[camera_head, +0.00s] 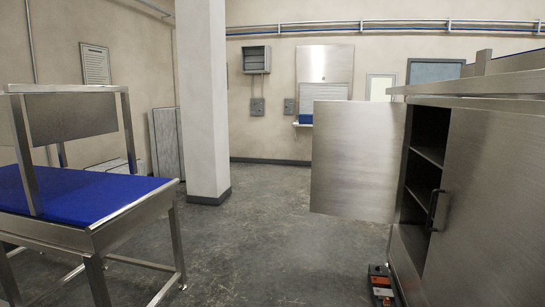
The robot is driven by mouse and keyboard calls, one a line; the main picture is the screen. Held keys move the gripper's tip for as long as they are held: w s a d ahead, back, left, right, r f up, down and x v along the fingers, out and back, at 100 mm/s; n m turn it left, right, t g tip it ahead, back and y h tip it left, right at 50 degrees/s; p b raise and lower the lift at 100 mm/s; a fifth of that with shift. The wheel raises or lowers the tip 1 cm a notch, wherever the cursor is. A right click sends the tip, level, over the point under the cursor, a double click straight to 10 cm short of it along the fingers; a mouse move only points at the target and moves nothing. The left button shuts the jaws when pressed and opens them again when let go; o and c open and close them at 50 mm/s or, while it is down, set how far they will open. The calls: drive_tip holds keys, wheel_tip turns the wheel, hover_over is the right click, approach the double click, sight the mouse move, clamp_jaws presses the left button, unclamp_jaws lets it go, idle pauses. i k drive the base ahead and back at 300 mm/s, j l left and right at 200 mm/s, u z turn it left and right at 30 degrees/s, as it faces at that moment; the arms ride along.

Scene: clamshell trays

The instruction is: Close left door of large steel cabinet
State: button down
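The large steel cabinet (490,190) stands along the right side of the head camera view. Its left door (352,160) is wide open and sticks out to the left from the cabinet's far front corner. Behind the opening, dark shelves (428,153) show in the left half. The right door (488,200) looks shut and has a dark upright handle (436,209) at its left edge. No handle shows on the face of the left door turned to me. My gripper is not in view.
A low black and orange object (381,285) is on the floor by the cabinet's base, below the open door. A steel table with a blue top (80,203) stands at left, before a white pillar (203,100). The middle floor is clear.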

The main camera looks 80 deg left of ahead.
sight(357, 145)
drive_tip(key=u, duration=2.05)
drive_tip(key=i+j+u, duration=0.1)
drive_tip(key=i+u, duration=0.4)
drive_tip(key=i, duration=6.55)
drive_tip(key=i+z, duration=0.2)
drive_tip(key=i, duration=0.2)
drive_tip(key=i+j+z, duration=0.1)
drive_tip(key=i+z, duration=0.15)
drive_tip(key=i, duration=0.2)
drive_tip(key=i+j+z, duration=0.2)
drive_tip(key=i, duration=0.2)
drive_tip(key=z, duration=2.75)
